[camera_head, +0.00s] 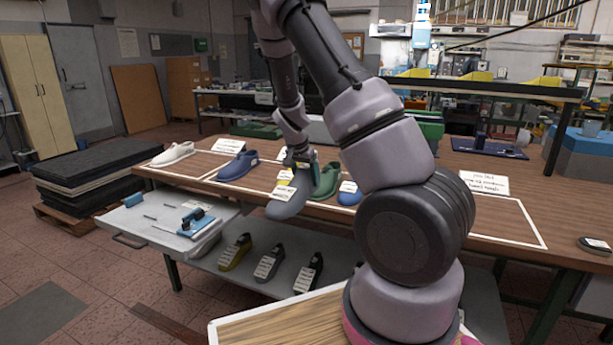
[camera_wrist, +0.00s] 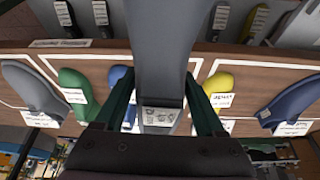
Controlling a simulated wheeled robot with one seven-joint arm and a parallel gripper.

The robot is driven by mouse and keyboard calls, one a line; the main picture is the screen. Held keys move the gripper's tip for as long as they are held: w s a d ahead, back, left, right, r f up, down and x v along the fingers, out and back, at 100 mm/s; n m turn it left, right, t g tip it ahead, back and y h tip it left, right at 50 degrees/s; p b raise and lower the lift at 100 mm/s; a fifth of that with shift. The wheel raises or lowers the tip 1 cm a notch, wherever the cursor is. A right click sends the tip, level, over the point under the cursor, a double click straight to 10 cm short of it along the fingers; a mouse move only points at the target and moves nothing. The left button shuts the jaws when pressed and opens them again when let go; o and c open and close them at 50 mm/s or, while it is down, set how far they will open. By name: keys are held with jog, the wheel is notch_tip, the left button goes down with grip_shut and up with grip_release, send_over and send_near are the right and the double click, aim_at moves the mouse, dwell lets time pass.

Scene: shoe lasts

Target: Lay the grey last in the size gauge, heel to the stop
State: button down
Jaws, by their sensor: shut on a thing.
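The grey last (camera_head: 288,205) hangs from my gripper (camera_head: 300,160), toe down, over the front edge of the wooden table. In the wrist view the grey last (camera_wrist: 160,50) fills the middle, between the green fingers (camera_wrist: 160,112), with a white label on it. My gripper is shut on it. A device with blue blocks (camera_head: 196,217), which looks like the size gauge, lies on a pale pulled-out tray (camera_head: 135,228) left of the last and apart from it. Its stop cannot be told clearly.
A white last (camera_head: 174,154), a blue last (camera_head: 238,166) and a green last (camera_head: 327,180) lie on the wooden table (camera_head: 510,222). A yellow last (camera_wrist: 218,85) shows in the wrist view. Labelled lasts (camera_head: 268,264) stand on the lower shelf. My arm hides part of the table.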

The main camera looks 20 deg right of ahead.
jog(key=s+a+f+n+y, duration=0.1)
jog(key=s+a+f+n, duration=0.1)
jog(key=f, duration=0.4)
jog(key=s+a+f+n+t+y, duration=0.1)
jog(key=s+a+f+n, duration=0.1)
jog(key=s+f+n, duration=0.2)
jog(key=s+a+f+n+y, duration=0.1)
jog(key=s+a+f+n, duration=0.1)
jog(key=f, duration=0.7)
jog(key=shift+s+a+f+n+t, duration=0.15)
jog(key=shift+s+a+n+t, duration=0.15)
jog(key=shift+s+n, duration=0.5)
jog(key=shift+w, duration=0.3)
